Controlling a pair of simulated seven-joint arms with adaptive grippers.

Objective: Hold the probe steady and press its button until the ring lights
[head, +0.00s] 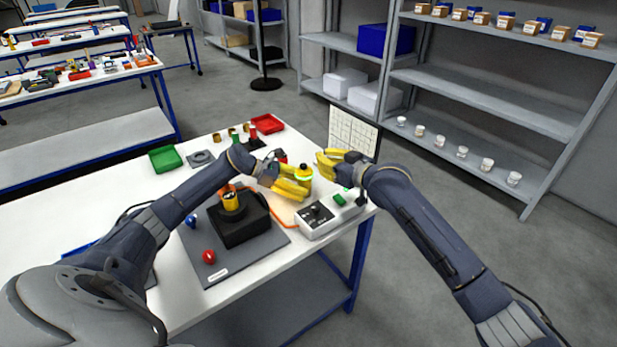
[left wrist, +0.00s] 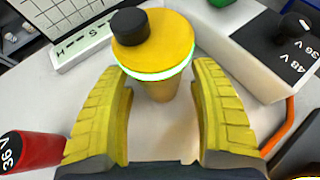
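The probe (head: 305,171) is a yellow upright post with a wide round head, standing on the white table.
A grey box with a black panel (head: 318,213) stands just in front of the probe. A black block (head: 240,226) sits on a grey mat (head: 268,252) to the left. A white marked board (head: 352,132) stands behind my right gripper. Red and green trays lie at the back.

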